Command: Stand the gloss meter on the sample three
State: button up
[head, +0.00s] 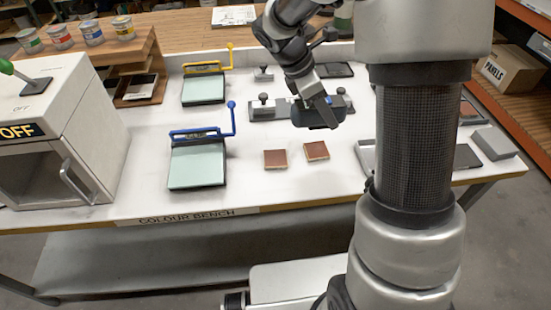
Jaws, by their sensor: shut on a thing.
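My gripper (326,99) is over the middle of the white bench and is shut on a dark, rounded block (312,119), which looks like the gloss meter. The block appears above the bench, behind two small red-brown square samples. The left sample (275,159) and the right sample (316,151) lie flat, side by side and apart. The right one is nearer the held block. I cannot read any number on them, so I cannot tell which is sample three. My gripper hides part of the block.
Two pale green plates with levers, one blue (198,164) and one yellow (204,88), stand left of the samples. A grey bar with black knobs (263,110) lies behind the held block. A white cabinet (60,130) fills the left end. Bench before the samples is clear.

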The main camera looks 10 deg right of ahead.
aim_at(291, 121)
jog(key=a+n, duration=0.1)
jog(key=a, duration=0.2)
jog(key=a+n+t+b, duration=0.1)
jog(key=a, duration=0.2)
jog(key=a+n+t+b, duration=0.1)
jog(key=a, duration=0.3)
jog(key=shift+s+n, duration=0.3)
jog(key=shift+s, duration=0.05)
jog(key=shift+n, duration=0.3)
jog(key=f, duration=0.2)
jog(key=f+b, duration=0.1)
jog(key=a+f, duration=0.1)
jog(key=f, duration=0.1)
jog(key=shift+s+f, duration=0.1)
jog(key=shift+f, duration=0.25)
jog(key=shift+f+b, duration=0.6)
jog(key=shift+f, duration=1.4)
jog(key=shift+f, duration=0.2)
jog(key=o, duration=1.5)
